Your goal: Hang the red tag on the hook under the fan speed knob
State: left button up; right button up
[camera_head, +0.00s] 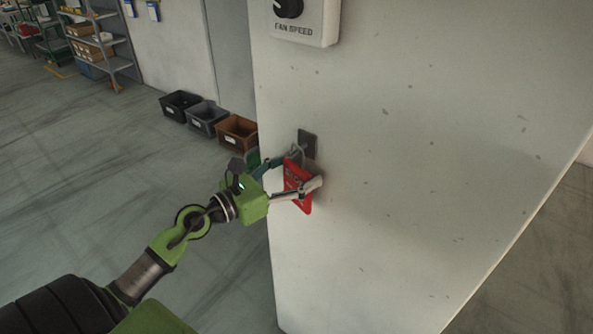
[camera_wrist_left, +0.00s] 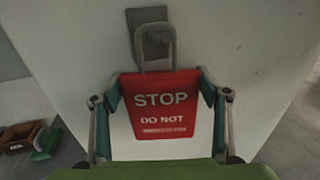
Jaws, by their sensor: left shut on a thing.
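The red tag (camera_head: 294,178) is at the pale wall below the fan speed knob (camera_head: 289,8). In the left wrist view the tag (camera_wrist_left: 160,108) reads STOP and DO NOT, upright, with a grey loop (camera_wrist_left: 155,42) at its top. My left gripper (camera_head: 294,180) is shut on the tag, with a finger at each side edge. The dark hook plate (camera_head: 308,144) is on the wall just above the tag. The loop overlaps the plate (camera_wrist_left: 146,19) in the left wrist view; whether it is over the hook I cannot tell. My right gripper is not in view.
Several bins, including a brown one (camera_head: 237,132) and a black one (camera_head: 180,105), stand on the floor left of the wall. Shelves (camera_head: 100,45) stand at the far left. The wall around the hook is bare, and the floor at left is open.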

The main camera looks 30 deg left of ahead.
pick_arm(q)
jog(key=o, duration=1.2)
jog(key=shift+s+a+f, duration=0.1)
jog(key=shift+s+a, duration=0.1)
jog(key=shift+s, duration=0.35)
jog(key=v, duration=1.1)
jog(key=shift+d, duration=0.1)
